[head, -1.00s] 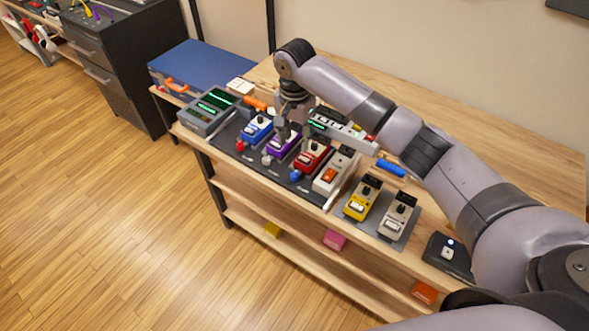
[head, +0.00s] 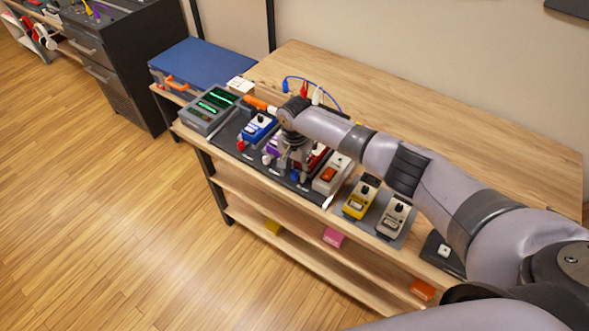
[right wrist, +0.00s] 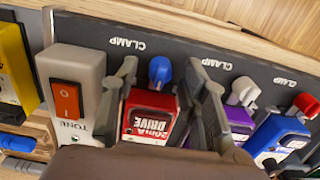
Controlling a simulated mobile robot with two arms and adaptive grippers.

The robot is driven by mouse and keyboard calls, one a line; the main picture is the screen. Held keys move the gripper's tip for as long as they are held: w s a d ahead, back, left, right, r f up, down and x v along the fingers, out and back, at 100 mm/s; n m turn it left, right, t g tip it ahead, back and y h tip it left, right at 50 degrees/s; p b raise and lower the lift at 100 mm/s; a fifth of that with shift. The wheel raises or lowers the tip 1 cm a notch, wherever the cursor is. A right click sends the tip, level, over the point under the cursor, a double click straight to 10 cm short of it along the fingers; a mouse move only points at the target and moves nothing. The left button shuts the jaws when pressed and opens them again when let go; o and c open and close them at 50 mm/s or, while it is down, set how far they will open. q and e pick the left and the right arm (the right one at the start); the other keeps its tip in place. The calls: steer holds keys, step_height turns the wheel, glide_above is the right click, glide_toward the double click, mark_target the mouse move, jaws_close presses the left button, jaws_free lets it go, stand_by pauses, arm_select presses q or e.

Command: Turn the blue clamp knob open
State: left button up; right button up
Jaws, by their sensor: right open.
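The blue clamp knob (head: 294,176) sits at the front edge of the dark pedal board (head: 252,164), in front of the red pedal. In the right wrist view the blue knob (right wrist: 160,70) stands beside the "CLAMP" lettering, at the edge of the red pedal (right wrist: 148,115). My right gripper (head: 292,170) points down over the board there. In the wrist view its fingertips (right wrist: 161,67) are apart, one on each side of the blue knob, with visible gaps. The finger bases hide parts of the red and purple pedals. My left gripper is not in view.
A white clamp knob (right wrist: 244,90) and purple pedal (right wrist: 236,125) lie close to the right finger in the wrist view. A cream box with an orange switch (right wrist: 67,100) is close to the left finger. The bench top (head: 400,110) behind is mostly clear.

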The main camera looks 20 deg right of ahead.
jaws_close()
stand_by(0.4)
steer(key=shift+n, duration=0.3)
steer(key=n+p, duration=0.1)
steer(key=n, duration=0.2)
steer(key=shift+a+r+n, duration=0.1)
steer(key=shift+n, duration=0.3)
steer(key=n+p, duration=0.1)
steer(key=n, duration=0.3)
steer(key=shift+n, duration=0.3)
steer(key=n, duration=0.4)
steer(key=shift+n, duration=2.5)
